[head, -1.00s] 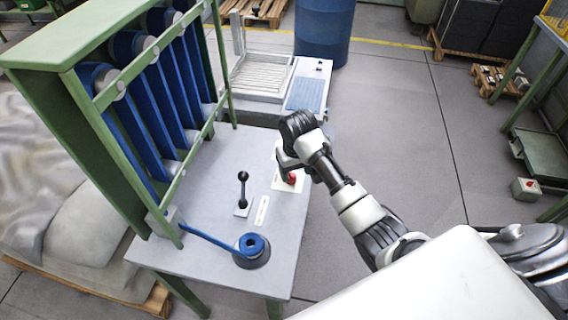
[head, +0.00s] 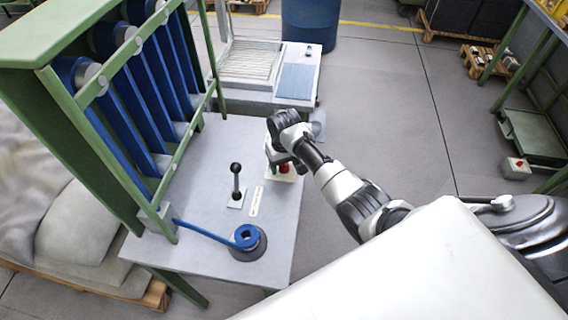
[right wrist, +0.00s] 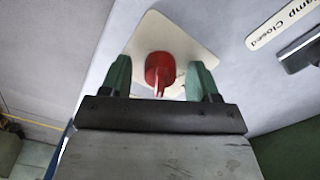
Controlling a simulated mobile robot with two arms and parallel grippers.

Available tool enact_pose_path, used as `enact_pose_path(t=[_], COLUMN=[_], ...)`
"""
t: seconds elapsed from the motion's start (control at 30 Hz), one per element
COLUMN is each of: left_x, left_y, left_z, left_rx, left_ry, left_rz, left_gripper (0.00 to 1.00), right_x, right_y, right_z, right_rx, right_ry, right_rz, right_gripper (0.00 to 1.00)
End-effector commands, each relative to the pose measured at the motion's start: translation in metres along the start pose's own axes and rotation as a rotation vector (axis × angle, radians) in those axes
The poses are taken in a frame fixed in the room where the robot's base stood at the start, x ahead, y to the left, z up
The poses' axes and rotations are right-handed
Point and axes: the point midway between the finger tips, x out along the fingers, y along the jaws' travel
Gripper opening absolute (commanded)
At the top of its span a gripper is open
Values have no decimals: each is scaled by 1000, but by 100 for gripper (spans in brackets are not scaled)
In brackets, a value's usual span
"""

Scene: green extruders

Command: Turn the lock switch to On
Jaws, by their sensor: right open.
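The red lock switch (right wrist: 160,70) sits on a pale square plate (right wrist: 176,30) on the table top. In the right wrist view it stands between the two green fingertips of my open right gripper (right wrist: 161,76), with a gap on either side. The head view also shows the red switch (head: 284,168), partly hidden by my right gripper (head: 276,158), which is over the plate at the table's right edge. Any lettering on the plate is not readable. My left gripper is not in view.
A black lever (head: 236,182) stands left of the switch, beside a label strip (head: 256,201). A blue-topped round piece (head: 246,238) is at the table's front. A green frame (head: 60,110) with blue tubes rises on the left.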

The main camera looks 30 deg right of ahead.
Motion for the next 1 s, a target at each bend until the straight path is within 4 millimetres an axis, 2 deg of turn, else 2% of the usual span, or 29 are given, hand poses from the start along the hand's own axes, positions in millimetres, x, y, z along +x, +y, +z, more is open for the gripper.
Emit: enact_pose_path(t=[0.27,0.6,1.0], left_x=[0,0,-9], left_y=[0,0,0], left_z=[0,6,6], left_rx=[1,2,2], left_ry=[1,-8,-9], left_rz=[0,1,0], left_gripper=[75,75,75], right_x=[2,1,-1], right_y=[0,0,0], right_z=[0,0,0], right_rx=[-1,-1,-85], right_ry=[1,1,1], right_rz=[0,0,2], right_gripper=[61,12,12])
